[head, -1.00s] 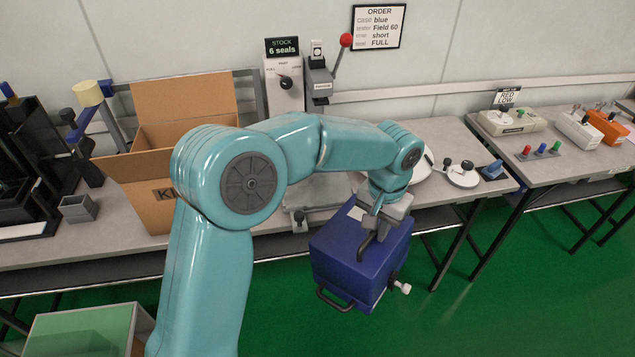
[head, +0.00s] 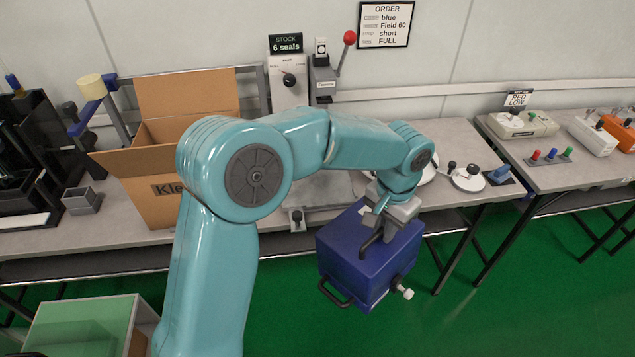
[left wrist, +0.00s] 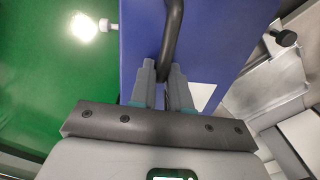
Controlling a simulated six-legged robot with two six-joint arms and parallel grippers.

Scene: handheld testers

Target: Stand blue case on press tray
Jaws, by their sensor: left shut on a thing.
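The blue case (head: 352,255) hangs in the air in front of the bench's front edge, roughly level. A dark handle is on its top, another handle is on its near side, and a white knob is at its right. My left gripper (head: 388,230) is above the case and shut on the top handle. In the left wrist view the fingers of my left gripper (left wrist: 165,88) close around the handle, with the blue case (left wrist: 215,40) behind. The press (head: 322,80) with its red-knobbed lever stands at the back of the bench. Its grey tray (head: 325,190) is partly hidden by my arm. My right gripper is not in view.
An open cardboard box (head: 160,200) stands left of the press on the bench (head: 40,250). A black rack is further left. White dishes and a dial (head: 467,178) lie to the right. A second table (head: 590,175) holds testers.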

